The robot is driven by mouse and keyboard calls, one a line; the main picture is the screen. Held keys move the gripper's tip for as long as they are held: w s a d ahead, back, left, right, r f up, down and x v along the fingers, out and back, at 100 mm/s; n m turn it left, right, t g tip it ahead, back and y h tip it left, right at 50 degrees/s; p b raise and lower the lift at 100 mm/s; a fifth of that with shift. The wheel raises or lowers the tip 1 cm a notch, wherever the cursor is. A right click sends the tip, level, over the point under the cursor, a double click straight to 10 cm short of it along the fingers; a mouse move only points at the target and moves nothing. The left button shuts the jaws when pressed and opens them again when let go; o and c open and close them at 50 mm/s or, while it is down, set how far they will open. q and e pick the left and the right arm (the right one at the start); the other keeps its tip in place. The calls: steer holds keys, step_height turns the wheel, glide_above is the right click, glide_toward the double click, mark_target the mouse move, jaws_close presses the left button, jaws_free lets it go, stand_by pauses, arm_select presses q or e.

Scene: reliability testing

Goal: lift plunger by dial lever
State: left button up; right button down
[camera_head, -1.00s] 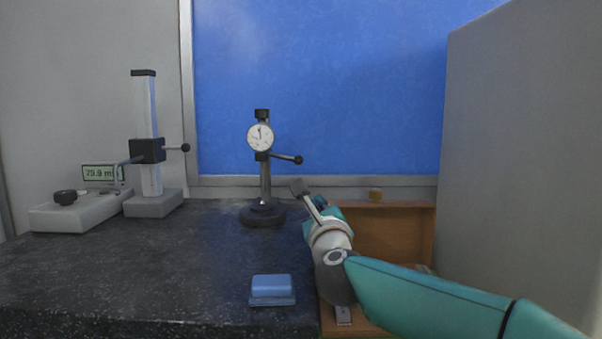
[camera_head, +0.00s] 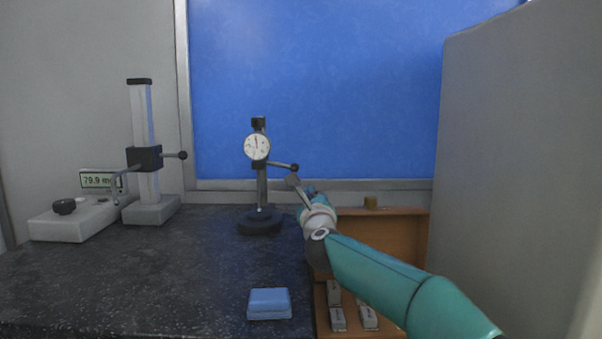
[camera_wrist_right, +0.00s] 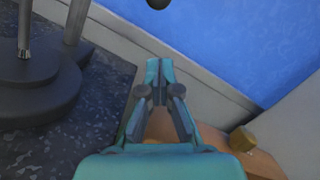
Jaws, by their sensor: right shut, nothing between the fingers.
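The dial gauge (camera_head: 257,147) is mounted on a thin post above a round black base (camera_head: 260,222) on the dark table. Its dial lever (camera_head: 284,166) sticks out to the right and ends in a black ball knob (camera_head: 295,167). My right gripper (camera_head: 294,181) is shut and empty, just below the knob in the head view. In the right wrist view, its closed fingertips (camera_wrist_right: 159,68) point toward the wall, and the knob (camera_wrist_right: 158,3) shows at the top edge, apart from the tips. My left gripper is not in view.
A height gauge stand (camera_head: 146,165) and a display unit (camera_head: 76,218) stand at left. A blue block (camera_head: 269,303) lies at the table's front. An open wooden case (camera_head: 385,250) with several metal blocks sits right of the table. A grey cabinet (camera_head: 520,170) bounds the right.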

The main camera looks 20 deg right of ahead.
mark_target(282, 166)
steer(key=a+r+p, duration=0.1)
steer(key=w+r+p, duration=0.1)
steer(key=r, duration=0.1)
steer(key=shift+w+a+r, duration=0.15)
steer(key=shift+w+a, duration=0.05)
steer(key=shift+a, duration=0.2)
steer(key=shift+d, duration=0.1)
